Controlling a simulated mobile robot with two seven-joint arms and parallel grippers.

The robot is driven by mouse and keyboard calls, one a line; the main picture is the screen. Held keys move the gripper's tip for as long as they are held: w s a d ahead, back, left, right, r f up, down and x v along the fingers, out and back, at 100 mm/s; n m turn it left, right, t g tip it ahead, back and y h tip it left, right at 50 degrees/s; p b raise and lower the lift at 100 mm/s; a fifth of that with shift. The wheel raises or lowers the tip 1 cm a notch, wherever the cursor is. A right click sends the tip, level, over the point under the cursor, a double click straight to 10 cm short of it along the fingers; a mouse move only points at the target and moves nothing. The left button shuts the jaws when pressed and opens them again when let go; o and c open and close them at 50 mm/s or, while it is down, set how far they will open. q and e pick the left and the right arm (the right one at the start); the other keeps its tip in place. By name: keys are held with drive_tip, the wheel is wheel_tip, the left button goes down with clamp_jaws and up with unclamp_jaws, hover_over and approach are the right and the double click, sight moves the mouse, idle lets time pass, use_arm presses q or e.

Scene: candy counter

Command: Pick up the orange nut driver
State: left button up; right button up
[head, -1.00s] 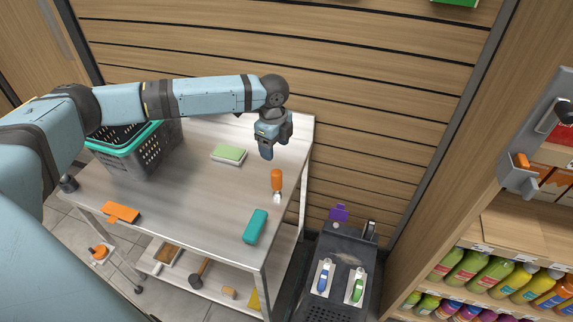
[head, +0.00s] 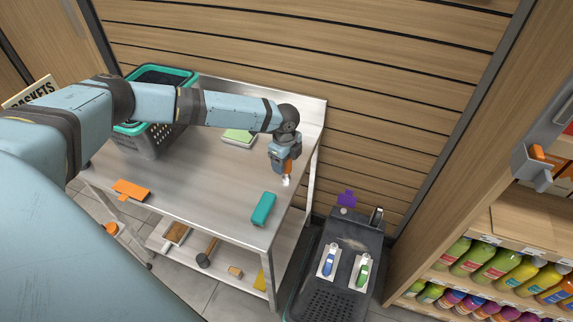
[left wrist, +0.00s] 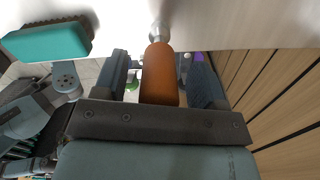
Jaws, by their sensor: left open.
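The orange nut driver (head: 287,169) has an orange handle and a pale metal tip. It is on the right part of the metal table (head: 190,175). My left gripper (head: 285,165) is down over its handle and hides part of it. In the left wrist view the orange nut driver (left wrist: 160,75) lies between the two open fingers of my left gripper (left wrist: 160,78), with its metal tip pointing away past the fingertips. Whether either finger touches the handle I cannot tell. My right gripper is not in view.
A teal block-like brush (head: 264,208) lies at the table's front right. A green sponge (head: 239,136) lies behind, and an orange scraper (head: 131,189) at the front left. A dark basket with teal rim (head: 150,141) stands at the back left. A wooden slat wall is behind.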

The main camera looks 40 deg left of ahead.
use_arm(q)
drive_tip(key=shift+f, duration=0.1)
drive_tip(key=c, duration=1.1)
wheel_tip(320, 180, up, 20)
